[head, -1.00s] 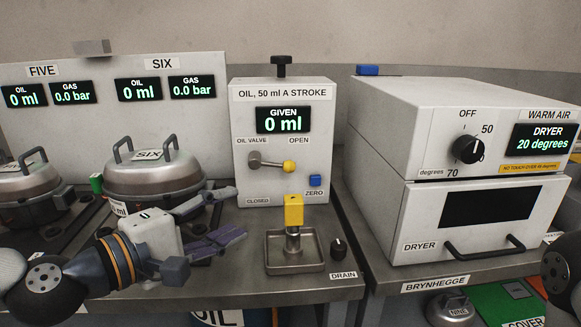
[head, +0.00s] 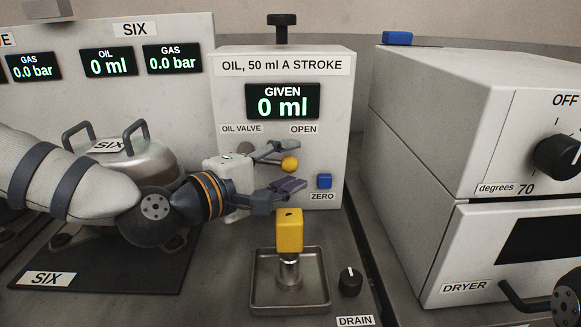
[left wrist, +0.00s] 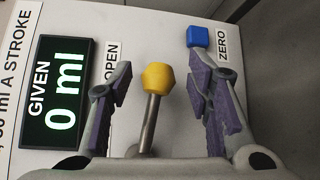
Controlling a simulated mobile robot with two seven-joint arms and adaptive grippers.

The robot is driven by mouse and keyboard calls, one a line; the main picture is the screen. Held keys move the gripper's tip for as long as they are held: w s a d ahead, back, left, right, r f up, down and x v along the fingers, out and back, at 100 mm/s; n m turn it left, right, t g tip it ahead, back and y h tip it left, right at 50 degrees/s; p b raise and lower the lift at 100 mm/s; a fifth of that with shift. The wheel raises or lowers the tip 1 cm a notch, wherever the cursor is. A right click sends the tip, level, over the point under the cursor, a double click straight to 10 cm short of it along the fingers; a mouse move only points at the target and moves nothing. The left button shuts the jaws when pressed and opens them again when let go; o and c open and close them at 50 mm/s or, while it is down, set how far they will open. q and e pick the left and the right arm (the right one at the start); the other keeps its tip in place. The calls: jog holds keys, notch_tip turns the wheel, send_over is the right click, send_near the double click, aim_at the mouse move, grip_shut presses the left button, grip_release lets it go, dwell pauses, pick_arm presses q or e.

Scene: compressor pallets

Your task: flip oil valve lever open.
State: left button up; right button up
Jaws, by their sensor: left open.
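The oil valve lever shows its yellow knob (head: 289,164) on the front of the white oil unit (head: 225,84), between the OPEN label above and the yellow block below. That gripper is open, with one finger above the knob and one below. In the left wrist view the yellow knob (left wrist: 158,77) and its metal rod stand between the two spread purple-padded fingers, with gaps on both sides. The display (head: 282,101) reads GIVEN 0 ml. My right gripper is out of view.
A blue ZERO button (head: 324,181) sits right of the lever, near the lower finger. A yellow block (head: 289,231) stands on a post over a metal tray (head: 262,304). The DRAIN knob (head: 349,281) and white dryer (head: 430,245) are to the right.

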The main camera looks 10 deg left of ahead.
pick_arm(q)
jog(key=shift+w+d, duration=0.15)
jog(key=shift+w, duration=0.1)
jog(key=shift+c, duration=0.6)
grip_shut()
jog(key=shift+w+n+t+h+b, duration=0.15)
jog(key=shift+n+t+h+b, duration=0.25)
jog(key=shift+b, duration=0.3)
jog(key=shift+r+n, duration=0.3)
jog(key=shift+r, duration=0.45)
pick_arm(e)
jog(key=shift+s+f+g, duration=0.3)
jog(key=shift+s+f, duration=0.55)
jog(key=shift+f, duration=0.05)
pick_arm(q)
jog(key=shift+o, duration=0.6)
grip_release()
